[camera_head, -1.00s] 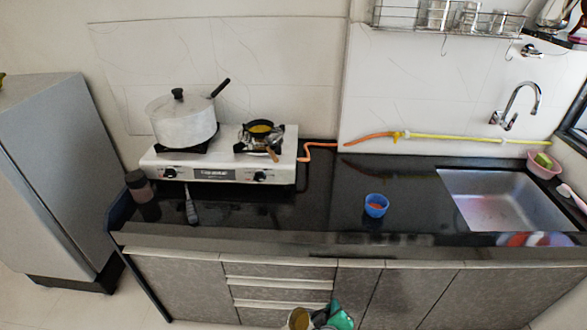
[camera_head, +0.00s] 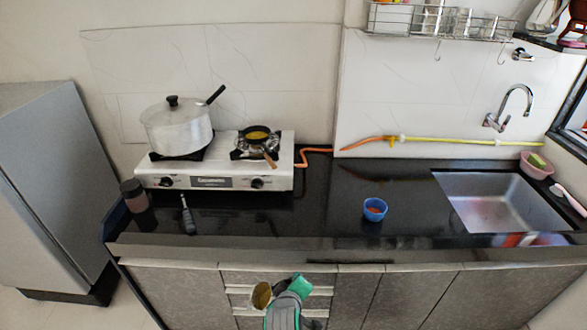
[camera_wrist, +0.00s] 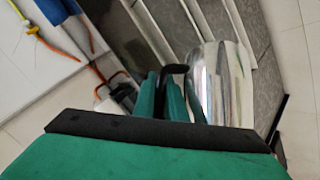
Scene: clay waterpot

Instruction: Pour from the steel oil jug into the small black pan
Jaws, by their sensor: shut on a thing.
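The small black pan (camera_head: 268,143) sits on the right burner of the stove, with something yellow in it and a brown handle toward the front. The steel oil jug (camera_head: 261,295) is in front of the cabinet drawers, below the counter edge and well short of the pan. My gripper (camera_head: 281,286) is just right of the jug. In the wrist view, my green fingers (camera_wrist: 172,97) are shut on the dark handle of the shiny jug (camera_wrist: 222,85). The jug's contents are hidden in the wrist view.
A large lidded pot (camera_head: 177,128) stands on the left burner of the white stove (camera_head: 215,175). A dark jar (camera_head: 134,195) and a dark-handled utensil (camera_head: 187,215) are near the front left. A blue bowl (camera_head: 374,209) sits on the counter (camera_head: 330,215), with bare room around it.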

